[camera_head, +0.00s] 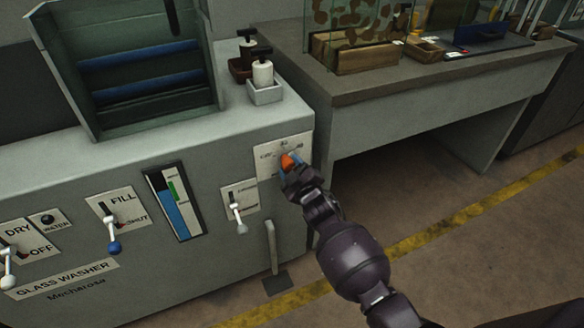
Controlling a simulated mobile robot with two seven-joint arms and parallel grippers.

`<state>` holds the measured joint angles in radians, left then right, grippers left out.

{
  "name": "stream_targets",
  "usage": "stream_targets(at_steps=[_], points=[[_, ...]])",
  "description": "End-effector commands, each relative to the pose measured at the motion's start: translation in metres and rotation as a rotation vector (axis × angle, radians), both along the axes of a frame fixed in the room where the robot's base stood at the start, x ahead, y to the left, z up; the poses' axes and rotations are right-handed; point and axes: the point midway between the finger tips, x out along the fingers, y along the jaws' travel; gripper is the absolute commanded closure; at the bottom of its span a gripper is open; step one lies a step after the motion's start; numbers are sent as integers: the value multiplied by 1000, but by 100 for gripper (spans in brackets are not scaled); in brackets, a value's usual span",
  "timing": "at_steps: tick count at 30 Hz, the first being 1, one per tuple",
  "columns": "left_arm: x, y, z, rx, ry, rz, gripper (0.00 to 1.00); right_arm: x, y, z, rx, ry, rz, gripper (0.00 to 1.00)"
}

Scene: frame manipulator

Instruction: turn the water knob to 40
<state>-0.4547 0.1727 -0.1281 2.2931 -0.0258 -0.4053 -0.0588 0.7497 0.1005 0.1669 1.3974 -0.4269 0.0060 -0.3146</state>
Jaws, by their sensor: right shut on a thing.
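The water knob (287,161) shows as a small orange-red shape on a white dial plate (301,141) at the right end of the glass washer's front panel (150,255). My right gripper (290,170) is at the knob and shut on it, and its fingers hide part of it. The plate's scale marks are too small to read clearly, so I cannot tell the knob's exact setting. My left gripper is not in view.
Left of the dial are a small white lever (238,214), a blue level gauge (174,203) and a blue-tipped FILL/SHUT lever (114,235). A pipe handle (271,247) stands below the dial. A counter (400,85) is at the right, with open floor below it.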

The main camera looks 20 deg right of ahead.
Motion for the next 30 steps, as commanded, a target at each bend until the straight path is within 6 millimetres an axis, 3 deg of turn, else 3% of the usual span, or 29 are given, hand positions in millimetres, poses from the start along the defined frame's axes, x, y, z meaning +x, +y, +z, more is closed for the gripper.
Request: stream_targets(at_steps=[3,4,9,20,30], points=[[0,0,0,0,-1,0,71,0,1,0,4,0,1,80],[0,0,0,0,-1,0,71,0,1,0,4,0,1,54],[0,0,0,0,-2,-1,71,0,1,0,2,1,1,31],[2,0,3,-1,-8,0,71,-5,0,1,0,0,0,31],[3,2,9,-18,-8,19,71,-50,-2,5,0,-4,-1,31]])
